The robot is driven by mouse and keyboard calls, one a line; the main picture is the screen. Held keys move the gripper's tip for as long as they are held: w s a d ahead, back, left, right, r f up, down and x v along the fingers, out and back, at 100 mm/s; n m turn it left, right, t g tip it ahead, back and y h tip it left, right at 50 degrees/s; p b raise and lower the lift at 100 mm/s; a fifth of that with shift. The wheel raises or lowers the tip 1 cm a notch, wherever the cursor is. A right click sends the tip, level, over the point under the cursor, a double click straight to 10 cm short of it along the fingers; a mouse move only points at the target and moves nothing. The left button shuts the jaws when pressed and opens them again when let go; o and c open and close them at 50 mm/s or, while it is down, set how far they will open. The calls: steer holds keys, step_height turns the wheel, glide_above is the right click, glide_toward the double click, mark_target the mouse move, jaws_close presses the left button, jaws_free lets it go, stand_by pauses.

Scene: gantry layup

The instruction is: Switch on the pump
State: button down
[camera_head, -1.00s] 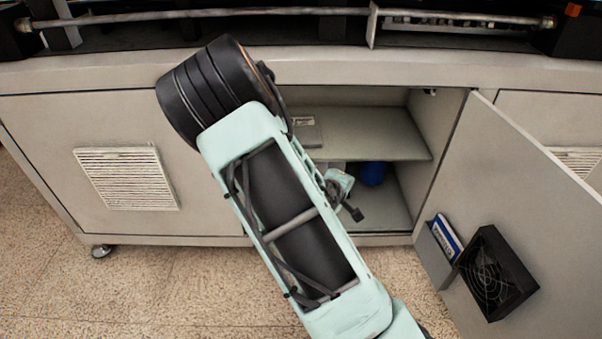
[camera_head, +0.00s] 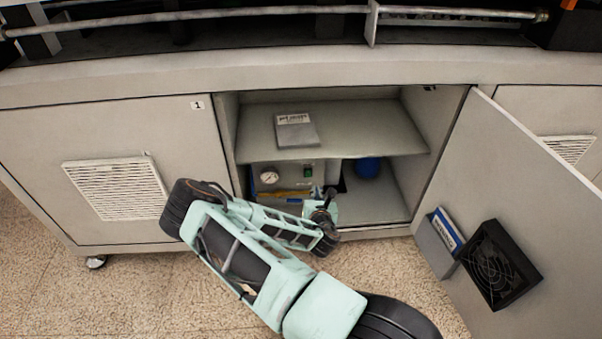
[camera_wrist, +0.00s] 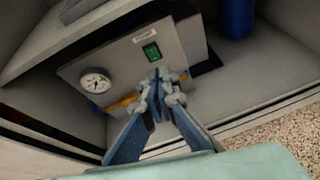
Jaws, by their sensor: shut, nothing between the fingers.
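The pump (camera_head: 288,172) is a grey box on the cabinet floor, under the shelf. It also shows in the wrist view (camera_wrist: 119,62). Its front bears a round white gauge (camera_wrist: 95,82) and a green rocker switch (camera_wrist: 151,52) in a dark frame. In the head view the gauge (camera_head: 269,177) and the small green switch (camera_head: 308,171) show too. I cannot tell which way the switch is set. My gripper (camera_wrist: 157,80) is shut and empty, its fingertips in front of the pump face just below the switch. Whether they touch the pump is unclear.
The shelf (camera_head: 345,135) above the pump carries a small grey box (camera_head: 296,131). A blue cylinder (camera_head: 367,168) stands right of the pump. The cabinet door (camera_head: 525,200) is open to the right, with a black fan unit (camera_head: 497,264) and a document holder (camera_head: 437,248).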

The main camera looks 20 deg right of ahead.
steer(key=shift+a+f+n+y, duration=0.15)
steer(key=shift+a+f+n, duration=0.1)
steer(key=shift+f+n, duration=0.25)
steer(key=shift+a+f+n+y, duration=0.15)
steer(key=shift+a+f+n, duration=0.1)
steer(key=shift+f+n, duration=0.25)
steer(key=shift+r, duration=0.1)
steer(key=b, duration=0.3)
glide_toward(308, 172)
step_height(308, 172, down, 3)
steer(key=w, duration=0.1)
steer(key=w+d, duration=0.1)
steer(key=w, duration=0.2)
steer(key=shift+w+d+b, duration=0.15)
steer(key=shift+d+b, duration=0.1)
steer(key=shift+b, duration=0.15)
steer(key=shift+w+d, duration=0.15)
steer(key=shift+w, duration=0.4)
steer(key=shift+w, duration=0.1)
